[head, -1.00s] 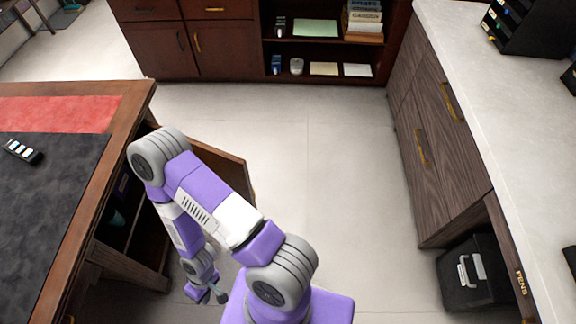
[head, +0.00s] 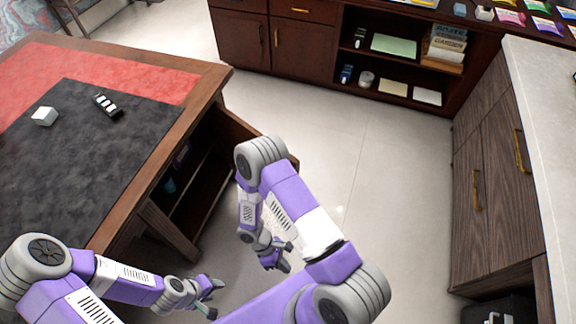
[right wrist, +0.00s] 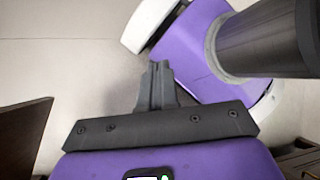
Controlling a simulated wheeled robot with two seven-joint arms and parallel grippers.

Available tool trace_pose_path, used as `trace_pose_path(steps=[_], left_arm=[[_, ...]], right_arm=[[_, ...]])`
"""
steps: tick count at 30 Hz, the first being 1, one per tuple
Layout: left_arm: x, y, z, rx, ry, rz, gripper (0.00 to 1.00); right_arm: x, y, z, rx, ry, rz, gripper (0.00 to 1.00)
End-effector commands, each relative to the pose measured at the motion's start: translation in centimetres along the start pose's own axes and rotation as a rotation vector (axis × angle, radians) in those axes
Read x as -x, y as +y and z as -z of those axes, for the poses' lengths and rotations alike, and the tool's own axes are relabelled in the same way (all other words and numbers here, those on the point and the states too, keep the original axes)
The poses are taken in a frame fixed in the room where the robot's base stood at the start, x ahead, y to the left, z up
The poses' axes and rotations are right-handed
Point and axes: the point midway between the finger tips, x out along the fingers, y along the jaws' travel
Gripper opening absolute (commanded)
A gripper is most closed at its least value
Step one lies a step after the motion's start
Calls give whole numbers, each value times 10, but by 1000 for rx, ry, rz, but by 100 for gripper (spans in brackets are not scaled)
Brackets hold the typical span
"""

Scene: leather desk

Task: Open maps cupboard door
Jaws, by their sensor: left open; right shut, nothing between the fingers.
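The wooden desk (head: 214,78) at the left has an open cupboard in its side, with dark shelves (head: 205,185) showing. A brown door panel (head: 236,124) stands swung out from the desk, partly hidden behind my right arm. I cannot read a maps label on it. My right gripper (head: 276,264) is low in front of the open cupboard, shut and empty. In the right wrist view its fingers (right wrist: 156,70) are together over pale floor. My left gripper (head: 214,292) is open and empty, low beside the desk's near corner.
A dark red-brown cabinet (head: 240,40) with open shelves (head: 395,75) is at the back. The pale floor (head: 370,160) between is clear. A dark panel (right wrist: 20,135) shows at the right wrist view's left.

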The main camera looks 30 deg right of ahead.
Motion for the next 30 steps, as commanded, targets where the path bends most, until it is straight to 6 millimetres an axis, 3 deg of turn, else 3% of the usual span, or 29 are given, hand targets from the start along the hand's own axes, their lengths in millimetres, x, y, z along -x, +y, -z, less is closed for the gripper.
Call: trace_pose_path(steps=[5, 9, 12, 15, 18, 23, 30], left_arm=[[12, 5, 0, -1, 0, 0, 43], [18, 7, -1, 0, 0, 0, 43], [21, 8, -1, -1, 0, 0, 43], [23, 9, -1, -1, 0, 0, 43], [23, 9, -1, -1, 0, 0, 43], [22, 8, -1, -1, 0, 0, 43], [17, 6, -1, -1, 0, 0, 43]], right_arm=[[46, 76, -21, 247, -447, -387, 0], [116, 120, -17, 313, -754, -699, 0], [162, 132, -7, 309, -908, -880, 0], [195, 135, 2, 291, -1006, -1003, 0], [212, 135, 6, 276, -1056, -1066, 0], [216, 146, -1, 267, -1072, -1082, 0], [211, 186, -29, 265, -1069, -1077, 0]])
